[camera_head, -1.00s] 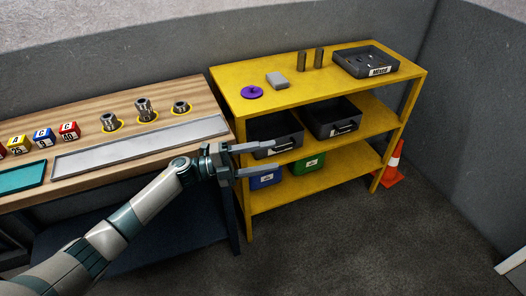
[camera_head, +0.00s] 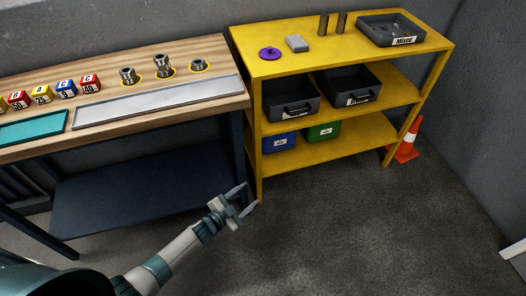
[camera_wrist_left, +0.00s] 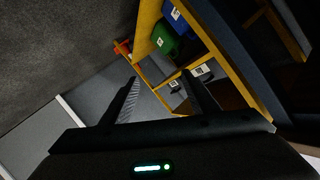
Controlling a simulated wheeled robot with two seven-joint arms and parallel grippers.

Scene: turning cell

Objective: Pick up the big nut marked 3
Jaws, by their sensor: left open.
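No big nut marked 3 can be made out in these frames. Several metal sockets or nuts stand in yellow rings on the wooden workbench: one at left (camera_head: 128,77), a taller one in the middle (camera_head: 163,67) and a low one at right (camera_head: 199,65). Any marks on them are too small to read. My left gripper (camera_head: 246,199) is open and empty, low in front of the gap between workbench and yellow shelf. Its two fingers also show in the left wrist view (camera_wrist_left: 160,92), with nothing between them. My right gripper is not in view.
The workbench (camera_head: 215,99) has a grey strip, a teal mat and lettered cubes. The yellow shelf (camera_head: 385,98) bears a tray marked Mixed (camera_head: 390,29), a purple disc (camera_head: 270,53), a grey block and dark bins. An orange cone (camera_head: 407,147) stands at right. Floor in front is clear.

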